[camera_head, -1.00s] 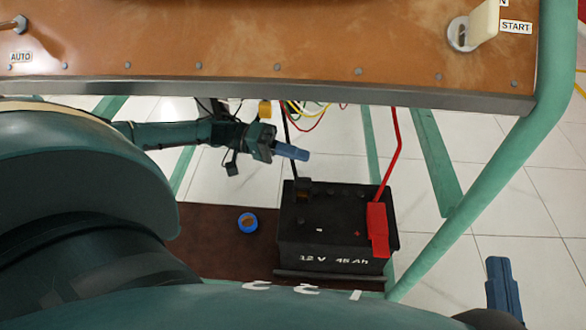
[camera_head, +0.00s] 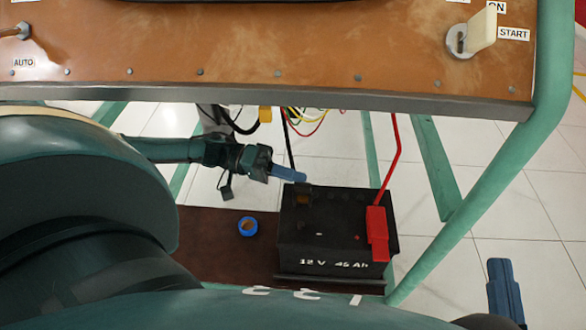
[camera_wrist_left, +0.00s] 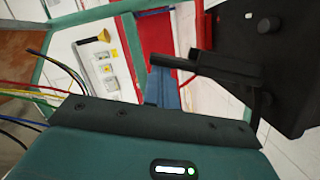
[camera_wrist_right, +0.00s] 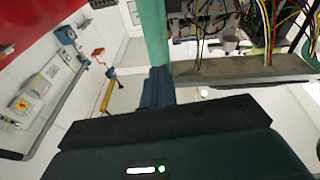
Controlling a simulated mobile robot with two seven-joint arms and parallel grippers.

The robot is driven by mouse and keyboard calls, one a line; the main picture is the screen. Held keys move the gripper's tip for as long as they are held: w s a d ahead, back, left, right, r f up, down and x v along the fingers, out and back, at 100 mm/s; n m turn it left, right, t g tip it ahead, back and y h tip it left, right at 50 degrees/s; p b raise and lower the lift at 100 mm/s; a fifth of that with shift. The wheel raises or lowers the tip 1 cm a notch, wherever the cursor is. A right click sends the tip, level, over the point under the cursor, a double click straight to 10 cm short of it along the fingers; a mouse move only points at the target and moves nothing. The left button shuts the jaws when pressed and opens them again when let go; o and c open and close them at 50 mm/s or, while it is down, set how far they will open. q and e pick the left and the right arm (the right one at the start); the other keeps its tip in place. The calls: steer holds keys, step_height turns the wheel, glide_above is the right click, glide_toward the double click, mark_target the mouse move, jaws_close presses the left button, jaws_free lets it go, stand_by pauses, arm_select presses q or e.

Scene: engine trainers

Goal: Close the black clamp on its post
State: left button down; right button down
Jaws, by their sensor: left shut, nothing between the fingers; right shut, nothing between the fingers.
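The black battery (camera_head: 330,235) stands on a brown shelf under the console. The black clamp (camera_head: 303,190) is at its far left corner, small and dark in the head view. In the left wrist view the clamp (camera_wrist_left: 225,68) shows as a long black piece beside the battery, reaching past my blue fingertips. Whether its jaws sit around the post is not clear. My left gripper (camera_head: 289,173) is shut and empty, its tips just above and left of the clamp; touching or apart cannot be told. My right gripper (camera_head: 502,275) is shut and empty, right of the battery.
A red clamp (camera_head: 377,233) with a red cable sits on the battery's right side. A blue tape roll (camera_head: 248,226) lies on the brown shelf (camera_head: 210,240). The orange console panel (camera_head: 270,50) overhangs above; a green frame post (camera_head: 480,190) slants at the right.

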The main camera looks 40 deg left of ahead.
arm_select(q)
steer(key=s+d+f+m+t+y+p, duration=0.2)
steer(key=s+d+f+m+p, duration=0.3)
steer(key=s+f+m+p, duration=0.3)
steer(key=shift+s+d+f+m+y, duration=0.3)
steer(key=shift+s+f+m, duration=0.25)
steer(key=shift+f+m, duration=0.55)
arm_select(e)
steer(key=shift+d+f+g+h, duration=0.2)
steer(key=shift+d+g+h, duration=0.9)
steer(key=shift+h, duration=0.4)
arm_select(q)
steer(key=shift+f, duration=0.15)
arm_select(e)
steer(key=shift+w+r, duration=0.1)
steer(key=shift+r, duration=0.05)
